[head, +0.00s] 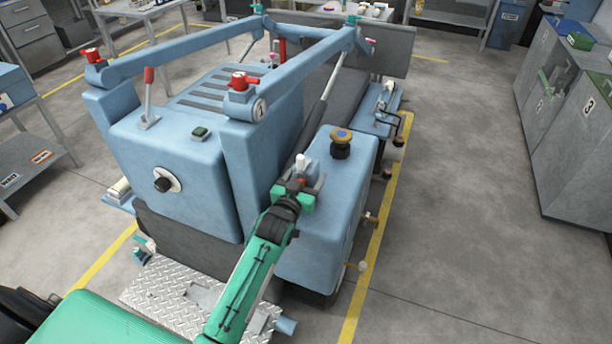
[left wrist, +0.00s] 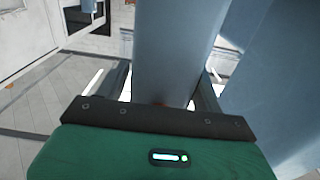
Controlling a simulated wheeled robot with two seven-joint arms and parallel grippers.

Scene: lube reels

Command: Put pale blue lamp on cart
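My left gripper (head: 298,188) is at the end of my green arm, close to the front right of a big pale blue machine (head: 180,160). A small white-topped part (head: 301,162) shows just beyond it; I cannot tell whether they touch. In the left wrist view my left gripper (left wrist: 162,92) has its two dark fingers wide apart. A pale blue upright (left wrist: 175,45) shows between and beyond them, with light gaps beside it, and does not look gripped. I cannot pick out the lamp or the cart for sure. My right gripper is not in view.
The machine has red-knobbed rails (head: 190,52), a yellow-topped black knob (head: 341,138) and a metal tread plate (head: 175,290). Grey cabinets (head: 550,110) stand at the right, a shelf unit (head: 30,150) at the left. The grey floor (head: 460,210) right of the yellow line is clear.

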